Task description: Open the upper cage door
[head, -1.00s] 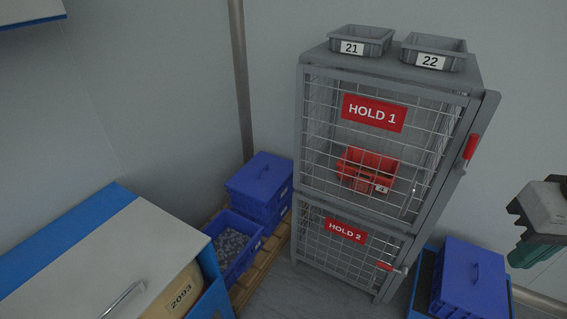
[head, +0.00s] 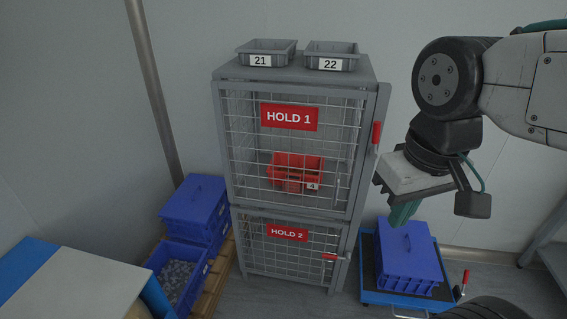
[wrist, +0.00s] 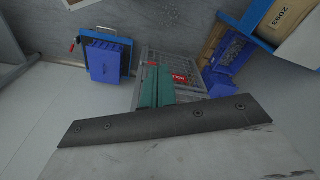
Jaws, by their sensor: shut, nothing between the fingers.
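The grey wire-mesh cage (head: 222,140) stands in the middle of the head view. Its upper door carries a red HOLD 1 sign (head: 289,117). The upper red handle (head: 376,132) stands upright at the door's right edge. The upper door looks shut or nearly so; I cannot tell whether it is slightly ajar. A red bin (head: 296,166) labelled 4 sits behind the mesh. My gripper (head: 402,216) has green fingers, shut and empty, pointing down, right of the cage and lower than the upper handle. In the wrist view the fingers (wrist: 157,84) partly hide the cage (wrist: 185,91).
The lower door has a HOLD 2 sign (head: 288,232) and a sideways red handle (head: 335,257). Grey bins 21 (head: 266,47) and 22 (head: 331,50) stand on top. Blue crates are at left (head: 194,207) and on a blue trolley (head: 367,293) at right. Some floor before the cage is clear.

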